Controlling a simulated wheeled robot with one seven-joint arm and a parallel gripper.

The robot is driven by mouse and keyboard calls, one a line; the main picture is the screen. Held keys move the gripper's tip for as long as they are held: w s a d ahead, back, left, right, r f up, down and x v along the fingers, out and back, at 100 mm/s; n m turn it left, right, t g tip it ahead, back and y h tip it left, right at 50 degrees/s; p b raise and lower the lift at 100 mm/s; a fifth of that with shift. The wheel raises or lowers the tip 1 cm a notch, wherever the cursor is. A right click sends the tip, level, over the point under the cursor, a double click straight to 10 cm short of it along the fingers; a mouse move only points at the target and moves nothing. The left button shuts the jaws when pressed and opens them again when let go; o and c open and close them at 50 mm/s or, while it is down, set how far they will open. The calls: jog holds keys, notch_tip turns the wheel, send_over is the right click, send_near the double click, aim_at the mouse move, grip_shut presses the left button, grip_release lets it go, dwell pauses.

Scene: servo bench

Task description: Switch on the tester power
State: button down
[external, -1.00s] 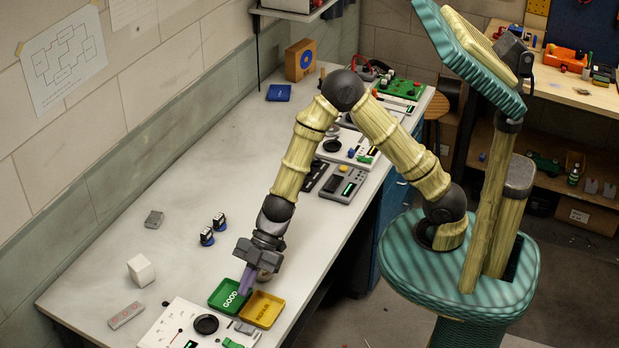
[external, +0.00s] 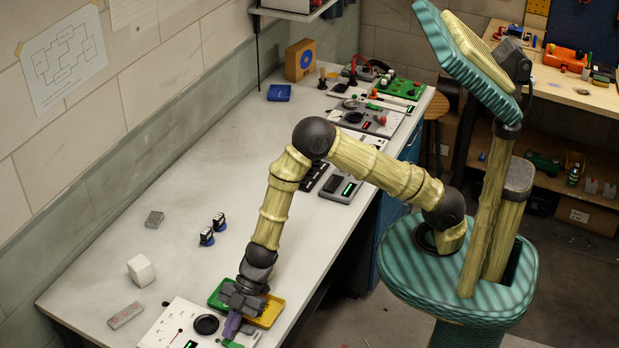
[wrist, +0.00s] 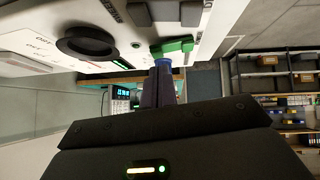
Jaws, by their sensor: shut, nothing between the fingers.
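A white panel (external: 160,330), probably the tester, lies at the near end of the bench. It has a black round disc (external: 207,324), a small lit green display (external: 190,344) and a green part (external: 231,344) at its right side. My gripper (external: 232,326) points down at the panel's right side, fingers shut and empty. In the wrist view the disc (wrist: 87,42) and the green part (wrist: 175,46) show. A small blue piece (wrist: 163,62) is at my fingertips (wrist: 160,70), close to the green part; I cannot tell whether they touch. No power switch is clearly identifiable.
A green tray (external: 214,292) and a yellow tray (external: 270,314) are partly under my wrist. A white cube (external: 141,270), a grey bar (external: 125,315) and two small dark servos (external: 213,229) lie to the left. The bench's middle is clear.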

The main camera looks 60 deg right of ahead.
jog(key=shift+f, duration=0.55)
jog(key=shift+w+f, duration=0.1)
jog(key=shift+w+f, duration=0.1)
jog(key=shift+f, duration=0.25)
jog(key=shift+r, duration=0.15)
jog(key=shift+s+r+b, duration=0.25)
jog(key=shift+s+b, duration=0.25)
jog(key=shift+s, duration=0.3)
jog(key=shift+r, duration=0.15)
